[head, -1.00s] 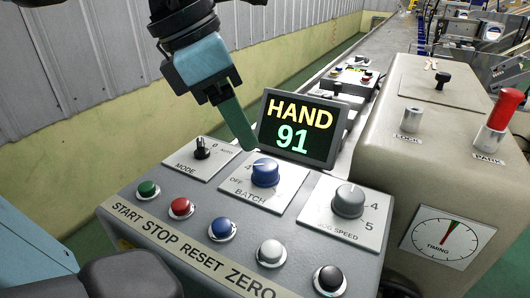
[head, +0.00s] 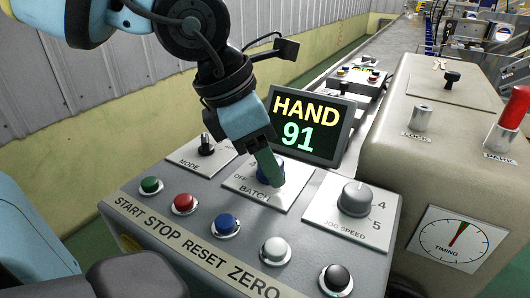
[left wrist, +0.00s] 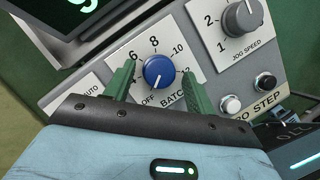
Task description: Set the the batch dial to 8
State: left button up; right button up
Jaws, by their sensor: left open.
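The batch dial is a round blue knob on a white plate, partly covered by my gripper in the head view (head: 265,176). The left wrist view shows the batch dial (left wrist: 158,71) whole, with OFF, 6, 8, 10 and 12 around it. A light mark on its lower part seems to point towards OFF. My left gripper (head: 274,180) is open, with its green fingers pointing down at the dial. In the left wrist view the fingers stand on either side of the knob, apart from it. My right gripper is not in view.
The mode switch (head: 207,146) and the grey jog speed knob (head: 355,199) flank the dial. Start, stop, reset (head: 228,226) and zero buttons line the front. A screen (head: 304,125) reading HAND 91 stands close behind my gripper.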

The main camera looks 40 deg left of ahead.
pick_arm(q)
jog(key=shift+c, duration=0.4)
jog(key=c, duration=0.9)
